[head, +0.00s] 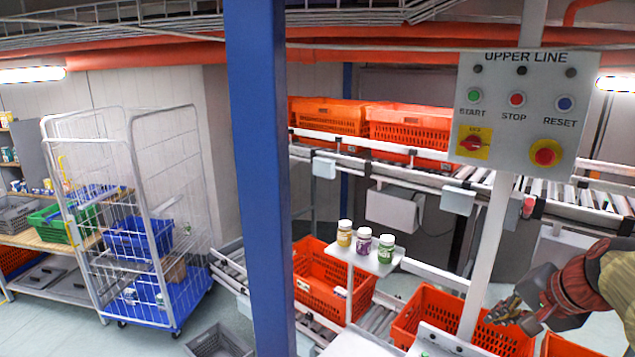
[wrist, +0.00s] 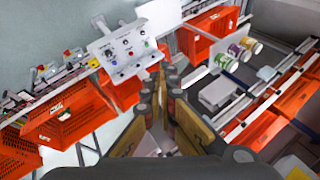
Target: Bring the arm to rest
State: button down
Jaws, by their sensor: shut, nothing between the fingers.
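My gripper (head: 508,312) is at the lower right of the head view, at the end of my arm, above the orange totes on the lower conveyor. In the wrist view my gripper (wrist: 157,118) points toward the control panel and conveyors. Its fingers are together with nothing between them. The arm enters the head view from the right edge. The gripper appears apart from the panel post and overlaps the edge of an orange tote (head: 430,318) in the picture; I cannot tell the gap in depth.
A control panel (head: 518,110) labelled UPPER LINE stands on a grey post. A blue column (head: 262,180) crosses the view. Three jars (head: 365,244) stand on a small white shelf (head: 352,259). A roll cage (head: 140,220) stands at left. Open floor lies around the cage.

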jog(key=s+a+f+n+b, duration=0.4)
jog(key=s+a+f+b, duration=0.1)
jog(key=f, duration=0.4)
jog(key=s+a+f+n+g+b, duration=0.1)
jog(key=s+a+f+n+b, duration=0.3)
jog(key=a+f+b, duration=0.3)
jog(key=s+a+f+n+b, duration=0.4)
jog(key=s+a+f+b, duration=0.2)
jog(key=f, duration=0.6)
jog(key=shift+s+a+f+g+b, duration=0.15)
jog(key=shift+s+a+g+b, duration=0.2)
jog(key=shift+a, duration=0.85)
